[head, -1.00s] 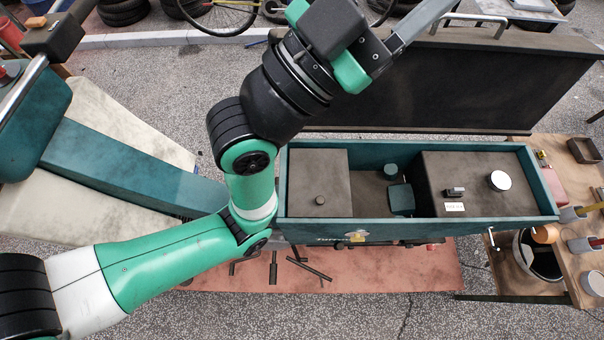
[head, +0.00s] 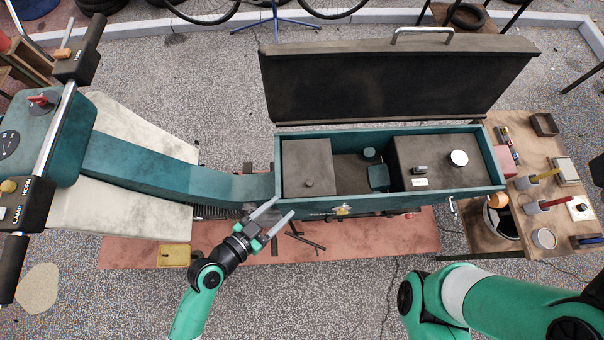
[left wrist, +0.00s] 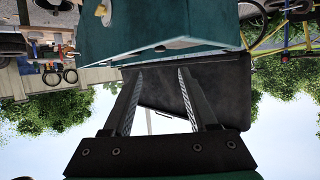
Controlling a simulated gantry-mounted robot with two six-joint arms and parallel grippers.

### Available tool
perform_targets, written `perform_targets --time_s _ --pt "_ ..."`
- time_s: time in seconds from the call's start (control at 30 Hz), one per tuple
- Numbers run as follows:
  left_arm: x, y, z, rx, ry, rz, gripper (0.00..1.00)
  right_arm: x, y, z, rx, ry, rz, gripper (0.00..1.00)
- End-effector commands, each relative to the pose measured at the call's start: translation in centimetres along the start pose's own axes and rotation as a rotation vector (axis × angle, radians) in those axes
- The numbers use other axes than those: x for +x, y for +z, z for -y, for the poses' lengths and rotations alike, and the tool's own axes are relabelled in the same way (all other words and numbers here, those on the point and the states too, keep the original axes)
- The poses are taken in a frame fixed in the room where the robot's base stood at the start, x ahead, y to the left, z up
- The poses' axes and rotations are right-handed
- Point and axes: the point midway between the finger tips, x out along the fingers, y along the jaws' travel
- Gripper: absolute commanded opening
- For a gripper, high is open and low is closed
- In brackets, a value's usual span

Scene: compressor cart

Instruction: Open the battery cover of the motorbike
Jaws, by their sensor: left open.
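The motorbike (head: 130,158) is a teal three-wheeler-like cart with handlebars at the left and a long teal box (head: 420,198) at the right. The box's dark lid (head: 390,82), with a metal handle (head: 422,31), stands open behind it. Inside are a brown panel with a small knob (head: 308,168) at the left and a larger brown block (head: 440,160) at the right; I cannot tell which is the battery cover. My left gripper (head: 285,206) is open and empty by the box's front left corner; its fingers also show in the left wrist view (left wrist: 157,75). My right gripper is out of view.
A wooden bench (head: 540,225) with cups and tools stands right of the box. A red mat (head: 360,240) with loose tools lies under the motorbike. A yellow tray (head: 173,256) sits on its left part. My right arm fills the lower right corner.

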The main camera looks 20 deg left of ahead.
Motion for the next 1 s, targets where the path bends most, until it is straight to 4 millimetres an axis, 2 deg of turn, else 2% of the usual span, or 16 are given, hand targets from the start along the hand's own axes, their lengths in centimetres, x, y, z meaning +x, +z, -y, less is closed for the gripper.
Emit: perform_targets --time_s 0.5,0.63,0.9,1.0 --pt "10.0 -0.1 0.0 0.002 0.001 -0.003 0.58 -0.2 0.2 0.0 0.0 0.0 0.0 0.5" --pt "11.0 -0.1 0.0 0.002 0.0 -0.003 0.58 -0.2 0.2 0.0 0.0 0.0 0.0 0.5" --pt "11.2 -0.1 0.0 0.001 0.0 -0.002 0.58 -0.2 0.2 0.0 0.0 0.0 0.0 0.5" --pt "11.2 -0.1 0.0 0.001 0.0 -0.002 0.4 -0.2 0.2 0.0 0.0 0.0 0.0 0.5"
